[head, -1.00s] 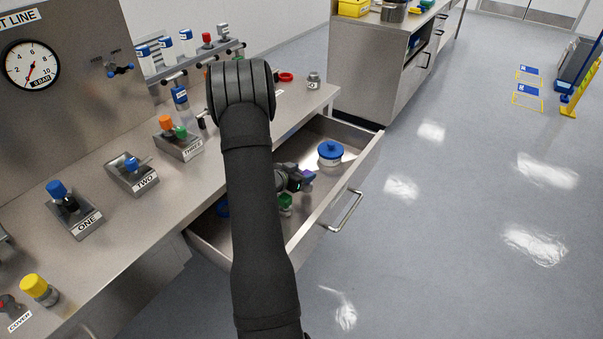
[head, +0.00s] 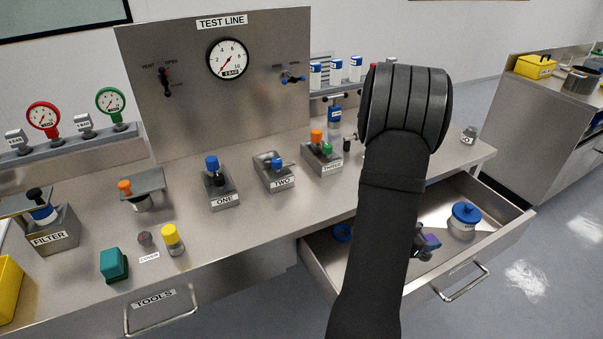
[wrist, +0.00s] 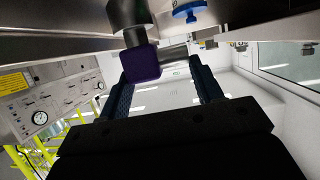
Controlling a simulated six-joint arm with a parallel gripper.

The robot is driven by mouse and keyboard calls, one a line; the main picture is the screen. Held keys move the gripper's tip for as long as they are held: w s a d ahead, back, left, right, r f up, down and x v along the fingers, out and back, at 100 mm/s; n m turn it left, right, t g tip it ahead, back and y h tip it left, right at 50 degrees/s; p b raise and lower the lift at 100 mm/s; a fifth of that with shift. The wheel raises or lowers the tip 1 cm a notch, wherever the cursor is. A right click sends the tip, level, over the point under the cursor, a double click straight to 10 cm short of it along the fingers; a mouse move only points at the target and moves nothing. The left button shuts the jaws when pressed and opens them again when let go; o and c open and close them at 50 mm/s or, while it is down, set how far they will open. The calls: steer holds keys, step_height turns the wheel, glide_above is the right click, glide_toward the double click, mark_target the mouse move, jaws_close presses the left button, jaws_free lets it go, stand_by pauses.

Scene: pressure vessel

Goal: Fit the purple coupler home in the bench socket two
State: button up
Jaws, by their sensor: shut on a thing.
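The purple coupler (head: 432,241) is at my gripper (head: 422,245), over the open drawer right of my arm. In the wrist view the purple coupler (wrist: 142,65) has grey cylindrical ends and sits at the tips of my two dark fingers (wrist: 162,80), which are shut on it. The exact contact is hard to see. Bench socket two (head: 275,172) is a grey block labelled TWO on the bench, left of my arm, with a blue-topped piece on it. My gripper is well to the right of and below that socket.
The open drawer (head: 505,232) holds a blue-lidded jar (head: 464,218) and a blue ring (head: 342,233). Socket one (head: 220,188) and socket three (head: 322,158) flank socket two. The gauge panel (head: 215,90) stands behind.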

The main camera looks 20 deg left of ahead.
steer(key=w+a+r+n+t, duration=0.1)
steer(key=w+a+r, duration=0.3)
steer(key=w+r, duration=0.5)
steer(key=w+a+r+n+t+y, duration=0.1)
steer(key=w+a+r+n+y, duration=0.15)
steer(key=a, duration=0.55)
steer(key=w+a+r+n+t+y, duration=0.2)
steer(key=a+r+n+y, duration=0.15)
steer(key=a, duration=0.35)
steer(key=w+a+r+n+t+y, duration=0.1)
steer(key=w+a+r+n+y, duration=0.2)
steer(key=a, duration=0.5)
steer(key=s+a+r+n+g+y, duration=0.1)
steer(key=s+a+r+n+y, duration=0.15)
steer(key=a, duration=0.35)
steer(key=s+a+r+n+y, duration=0.2)
steer(key=a+y, duration=0.2)
steer(key=a, duration=0.3)
steer(key=shift+s+a+f, duration=0.1)
steer(key=shift+a+f, duration=2.65)
steer(key=shift+a, duration=0.15)
steer(key=shift+s+a+f, duration=0.1)
steer(key=shift+a+f, duration=2.6)
steer(key=shift+a, duration=0.15)
steer(key=shift+f, duration=0.1)
